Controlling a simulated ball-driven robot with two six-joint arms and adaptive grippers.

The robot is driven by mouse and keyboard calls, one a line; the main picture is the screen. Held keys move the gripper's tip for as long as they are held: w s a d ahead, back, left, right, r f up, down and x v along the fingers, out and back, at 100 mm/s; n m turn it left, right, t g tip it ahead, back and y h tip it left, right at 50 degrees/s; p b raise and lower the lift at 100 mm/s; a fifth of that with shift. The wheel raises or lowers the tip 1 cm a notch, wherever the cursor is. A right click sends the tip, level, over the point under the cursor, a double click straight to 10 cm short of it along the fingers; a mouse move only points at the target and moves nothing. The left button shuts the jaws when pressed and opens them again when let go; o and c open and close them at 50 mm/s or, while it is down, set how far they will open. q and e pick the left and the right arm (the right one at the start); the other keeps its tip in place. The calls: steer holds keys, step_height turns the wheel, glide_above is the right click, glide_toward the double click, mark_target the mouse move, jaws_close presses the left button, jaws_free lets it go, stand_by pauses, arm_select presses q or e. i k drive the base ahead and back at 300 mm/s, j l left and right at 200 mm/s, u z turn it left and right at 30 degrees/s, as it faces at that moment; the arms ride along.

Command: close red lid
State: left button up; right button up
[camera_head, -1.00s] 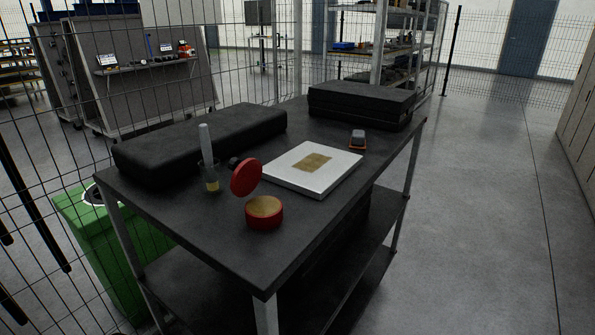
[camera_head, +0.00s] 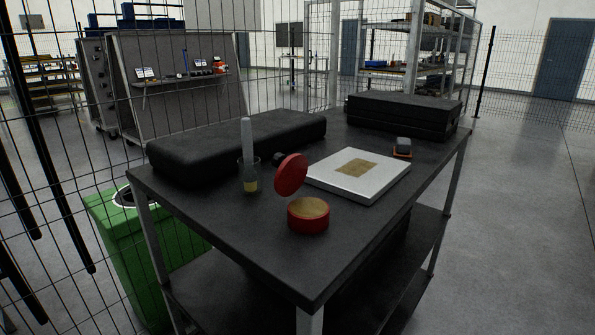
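The red lid (camera_head: 291,175) stands open, tilted up at the back of a round red container (camera_head: 308,217). The container sits near the front of the dark table (camera_head: 250,232), and its inside looks tan. Neither of my grippers shows in the head view.
A white board with a tan patch (camera_head: 358,175) lies to the right. Black cases (camera_head: 237,143) line the table's back. A green bin (camera_head: 150,240) and wire fence are at left; open floor is at right.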

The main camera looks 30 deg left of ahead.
mark_target(291, 172)
steer(key=j+z, duration=0.25)
steer(key=j, duration=0.35)
steer(key=j+z, duration=0.2)
steer(key=j, duration=0.45)
steer(key=j+z, duration=0.25)
steer(key=j, duration=0.4)
steer(key=k+j+z, duration=0.25)
steer(key=j, duration=0.35)
steer(key=i, duration=0.1)
